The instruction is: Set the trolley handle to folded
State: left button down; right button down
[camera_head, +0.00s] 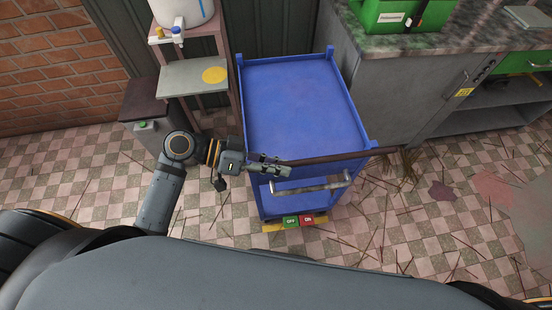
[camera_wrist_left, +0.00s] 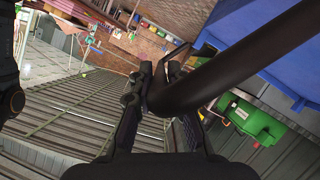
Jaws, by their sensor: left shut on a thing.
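The blue trolley (camera_head: 300,95) stands in the middle of the head view with an empty top tray. A dark brown bar, which looks like the trolley handle (camera_head: 340,157), runs across its near edge and sticks out past the right side. My left gripper (camera_head: 284,168) is at the bar's left end. In the left wrist view, the handle (camera_wrist_left: 245,60) passes between the fingertips of my left gripper (camera_wrist_left: 160,82), which is shut on it. A pale grey bar (camera_head: 312,187) sits lower on the trolley's near side. My right gripper is not in view.
A shelf stand (camera_head: 185,78) with a white container (camera_head: 182,10) stands close on the left. A grey workbench (camera_head: 375,85) with a green box (camera_head: 400,14) is on the right. Red and green pedals (camera_head: 298,220) lie at the trolley's foot. Thin sticks litter the tiled floor.

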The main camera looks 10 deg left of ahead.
pick_arm(q)
jog(key=shift+s+d+f+b, duration=0.2)
jog(key=shift+s+f+b, duration=0.2)
jog(key=shift+s, duration=0.25)
jog(key=c, duration=1.3)
grip_release()
jog(key=shift+s, duration=0.1)
jog(key=shift+v, duration=3.35)
jog(key=shift+a+r, duration=0.1)
jog(key=shift+a, duration=0.25)
